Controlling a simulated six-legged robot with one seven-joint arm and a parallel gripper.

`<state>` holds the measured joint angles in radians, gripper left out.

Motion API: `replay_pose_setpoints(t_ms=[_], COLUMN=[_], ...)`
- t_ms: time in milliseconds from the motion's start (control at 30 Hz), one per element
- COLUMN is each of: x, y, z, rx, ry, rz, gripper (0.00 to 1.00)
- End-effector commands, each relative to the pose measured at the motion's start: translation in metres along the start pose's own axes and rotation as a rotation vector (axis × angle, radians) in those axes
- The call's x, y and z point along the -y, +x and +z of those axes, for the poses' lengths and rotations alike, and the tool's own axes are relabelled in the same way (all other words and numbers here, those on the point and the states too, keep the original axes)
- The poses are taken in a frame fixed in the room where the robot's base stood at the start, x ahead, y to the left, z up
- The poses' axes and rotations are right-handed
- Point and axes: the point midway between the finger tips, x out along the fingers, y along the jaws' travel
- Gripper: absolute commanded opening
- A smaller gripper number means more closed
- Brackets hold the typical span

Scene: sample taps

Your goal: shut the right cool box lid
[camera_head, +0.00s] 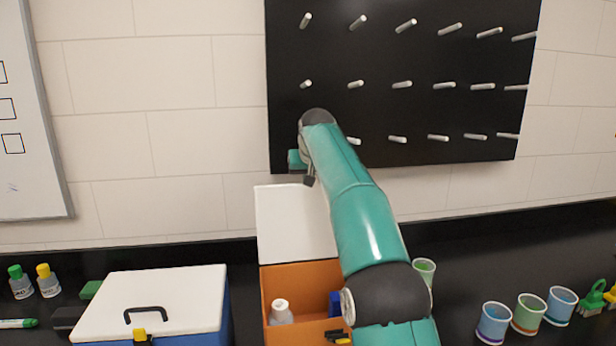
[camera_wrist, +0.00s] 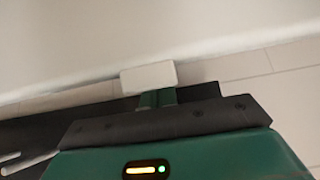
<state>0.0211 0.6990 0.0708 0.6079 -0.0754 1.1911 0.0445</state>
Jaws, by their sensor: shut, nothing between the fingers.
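The right cool box (camera_head: 278,277) is orange, and its white lid (camera_head: 285,222) stands open, raised at the box's back. My forearm covers the right part of lid and box. A white-capped bottle (camera_head: 281,312) and a partly hidden blue thing (camera_head: 335,303) are inside. My gripper (camera_head: 309,181) is at the lid's top edge, in front of the wall; I cannot tell whether it touches the lid. In the wrist view my gripper (camera_wrist: 148,77) is shut and empty, its pale fingertip block against a broad pale surface (camera_wrist: 120,35) that may be the lid.
The left cool box (camera_head: 165,300) is blue with a shut white lid. A black pegboard (camera_head: 440,110) hangs behind my arm. Cups (camera_head: 493,323) stand to the right; small bottles (camera_head: 48,282) stand at the far left.

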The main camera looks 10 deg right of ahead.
Motion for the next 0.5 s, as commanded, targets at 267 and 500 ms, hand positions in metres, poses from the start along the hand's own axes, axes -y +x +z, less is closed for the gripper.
replay_pose_setpoints(t_ms=[267, 500], x=[0.0, 0.0], y=[-0.012, -0.016], z=[0.016, 0.023], rx=[0.001, 0.002], ry=[0.0, 0.001], rz=[0.001, 0.001], gripper=[0.0, 0.0])
